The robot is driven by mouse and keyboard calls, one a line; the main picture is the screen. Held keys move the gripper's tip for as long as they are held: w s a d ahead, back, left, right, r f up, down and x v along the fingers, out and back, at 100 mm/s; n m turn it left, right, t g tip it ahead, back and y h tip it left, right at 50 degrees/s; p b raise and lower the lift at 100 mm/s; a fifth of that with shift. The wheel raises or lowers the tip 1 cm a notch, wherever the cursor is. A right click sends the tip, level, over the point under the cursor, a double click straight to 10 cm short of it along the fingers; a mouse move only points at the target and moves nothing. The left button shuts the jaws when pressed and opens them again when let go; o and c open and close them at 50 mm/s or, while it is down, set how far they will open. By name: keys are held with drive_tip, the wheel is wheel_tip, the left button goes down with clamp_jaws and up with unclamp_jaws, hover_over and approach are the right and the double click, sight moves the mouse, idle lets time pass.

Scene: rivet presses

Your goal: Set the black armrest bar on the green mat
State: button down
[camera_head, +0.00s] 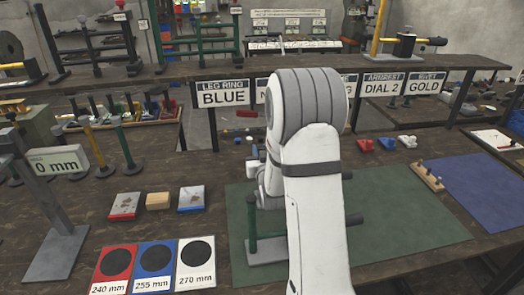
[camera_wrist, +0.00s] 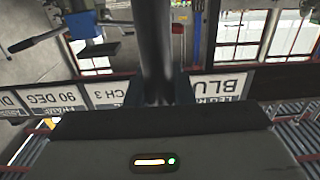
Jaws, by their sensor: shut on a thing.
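A dark upright bar, which looks like the black armrest bar (camera_wrist: 153,45), stands between the fingers of my gripper (camera_wrist: 156,88) in the wrist view. My gripper is shut on it. In the head view my white arm hides the gripper and most of what it holds. The green mat (camera_head: 405,228) lies on the bench around and behind my arm. A green post with a low crosspiece (camera_head: 252,222) shows on the mat's left part, beside my arm. A short black end (camera_head: 353,219) sticks out to the right of my arm; I cannot tell what it belongs to.
Left of the mat lie red, blue and white gauge cards (camera_head: 155,262) and several small blocks (camera_head: 158,201). A grey stand (camera_head: 55,250) rises at far left. A blue mat (camera_head: 485,190) and a pegged wooden block (camera_head: 427,177) lie right. The mat's right part is bare.

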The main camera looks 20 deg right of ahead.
drive_tip(key=c, duration=1.3)
unclamp_jaws()
drive_tip(key=shift+o, duration=0.2)
drive_tip(key=b+v, duration=0.2)
drive_tip(key=v, duration=0.5)
drive_tip(key=shift+s, duration=0.25)
drive_tip(key=shift+r, duration=0.1)
